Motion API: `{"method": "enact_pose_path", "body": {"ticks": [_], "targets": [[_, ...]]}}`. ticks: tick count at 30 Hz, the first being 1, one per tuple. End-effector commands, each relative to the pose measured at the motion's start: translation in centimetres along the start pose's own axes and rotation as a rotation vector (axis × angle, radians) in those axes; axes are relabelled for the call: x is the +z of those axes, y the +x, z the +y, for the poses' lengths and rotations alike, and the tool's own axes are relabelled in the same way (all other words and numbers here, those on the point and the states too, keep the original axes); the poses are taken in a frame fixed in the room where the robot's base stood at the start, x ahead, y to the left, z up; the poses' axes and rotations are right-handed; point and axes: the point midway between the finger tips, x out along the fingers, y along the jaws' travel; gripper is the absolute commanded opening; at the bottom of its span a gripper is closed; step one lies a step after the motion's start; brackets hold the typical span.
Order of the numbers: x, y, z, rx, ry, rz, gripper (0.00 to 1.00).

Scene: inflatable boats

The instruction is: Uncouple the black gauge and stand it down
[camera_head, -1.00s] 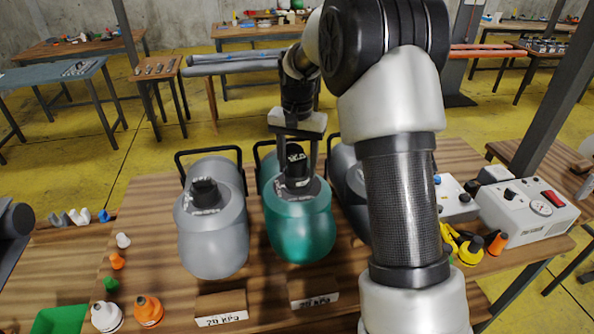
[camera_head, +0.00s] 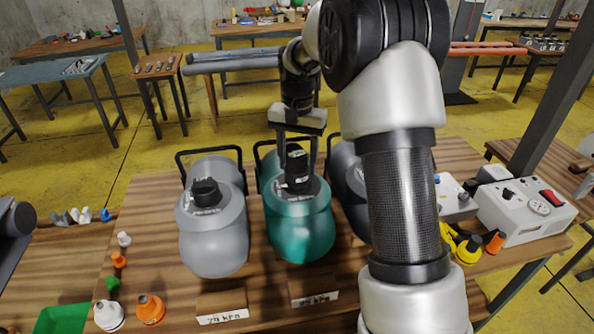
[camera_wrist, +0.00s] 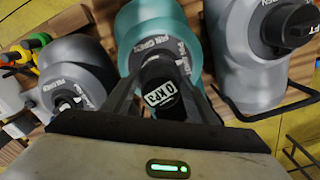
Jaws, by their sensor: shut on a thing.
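The black gauge (camera_head: 297,165) stands upright at the valve on top of the teal inflatable (camera_head: 300,232), the middle one of three. My gripper (camera_head: 298,172) comes down from above, with its two fingers shut on the gauge's sides. In the wrist view the gauge (camera_wrist: 160,88) shows a white label with a 0 and kPa lettering between my fingers. The gauge's foot is partly hidden, so I cannot tell whether it is still coupled.
A grey inflatable (camera_head: 212,240) with a black cap (camera_head: 205,192) stands at left. Another grey one (camera_head: 346,180) is mostly behind my arm. Blocks with kPa signs (camera_head: 222,318) stand in front. Small fittings (camera_head: 150,309) and a green tray (camera_head: 62,319) lie at left; a white pump box (camera_head: 525,212) stands right.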

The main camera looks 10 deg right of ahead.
Motion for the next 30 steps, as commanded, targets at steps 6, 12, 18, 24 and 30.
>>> {"method": "enact_pose_path", "body": {"ticks": [6, 12, 18, 24, 30], "targets": [[0.0, 0.0, 0.0, 0.000, 0.000, 0.001, 0.24], [0.0, 0.0, 0.0, 0.000, 0.000, 0.001, 0.24], [0.0, -0.6, 0.0, 0.000, 0.000, 0.001, 0.24], [0.0, -2.4, 0.0, -0.001, 0.000, 0.002, 0.24], [0.0, -4.2, 0.0, -0.001, 0.000, 0.001, 0.24]]}}
